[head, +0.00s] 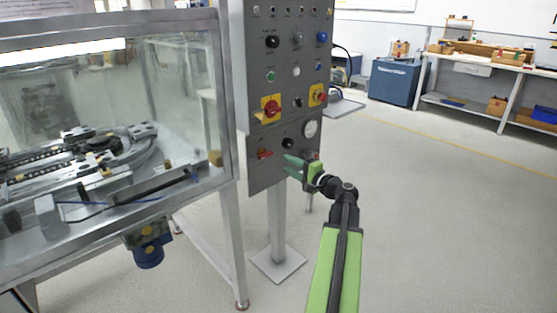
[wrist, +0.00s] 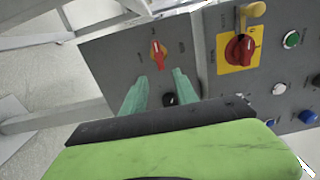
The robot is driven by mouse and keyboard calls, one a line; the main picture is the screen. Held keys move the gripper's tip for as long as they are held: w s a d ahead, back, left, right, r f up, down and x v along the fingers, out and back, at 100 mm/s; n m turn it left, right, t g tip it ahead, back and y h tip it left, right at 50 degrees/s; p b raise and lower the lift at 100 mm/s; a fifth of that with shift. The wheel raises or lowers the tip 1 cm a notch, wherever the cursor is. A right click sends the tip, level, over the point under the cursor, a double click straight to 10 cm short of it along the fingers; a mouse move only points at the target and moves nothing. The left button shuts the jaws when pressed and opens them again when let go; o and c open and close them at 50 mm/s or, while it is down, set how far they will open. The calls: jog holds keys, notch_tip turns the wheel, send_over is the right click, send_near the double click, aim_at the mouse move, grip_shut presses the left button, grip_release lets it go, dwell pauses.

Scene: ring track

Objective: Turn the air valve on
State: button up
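A small red handle (head: 265,154) is on the lower left of the grey control panel's lower plate and looks like the air valve. In the wrist view the red handle (wrist: 157,52) lies ahead of the fingertips, between small labels too blurred to read. My gripper (head: 291,165) is in front of the lower plate, to the right of the handle, with its green fingers pointing left. In the wrist view my gripper (wrist: 158,78) has its two fingers apart with nothing between the tips. It does not appear to touch the handle.
A black knob (head: 288,143) and a round gauge (head: 311,129) share the lower plate. Red-on-yellow switches (head: 271,108) sit above. A glass-walled machine (head: 170,110) stands close on the left. Open floor (head: 440,210) lies to the right.

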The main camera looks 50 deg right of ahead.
jog(key=s, duration=0.8)
jog(key=shift+s+a, duration=0.15)
jog(key=shift+a, duration=0.15)
jog(key=w+a+f+n+g+y, duration=0.25)
jog(key=w+a+f, duration=0.25)
jog(key=a, duration=0.6)
jog(key=w+a+f+n+g+y, duration=0.2)
jog(key=w+a+f+n+g, duration=0.25)
jog(key=a, duration=0.55)
jog(key=w+a+f+n+g+y, duration=0.3)
jog(key=w+a+f, duration=0.3)
jog(key=a, duration=0.5)
jog(key=s+a+f+n+g+h, duration=0.2)
jog(key=a+f+n+g, duration=0.1)
jog(key=a, duration=0.4)
jog(key=s+a+f+n+g+h, duration=0.1)
jog(key=a+f+n+g+h, duration=0.15)
jog(key=a, duration=0.55)
jog(key=s+a+f+n+g+h, duration=0.2)
jog(key=a+f+n+g, duration=0.15)
jog(key=a, duration=0.35)
notch_tip(320, 180, up, 31)
jog(key=t+p, duration=0.1)
jog(key=p, duration=2.9)
jog(key=shift+d, duration=0.2)
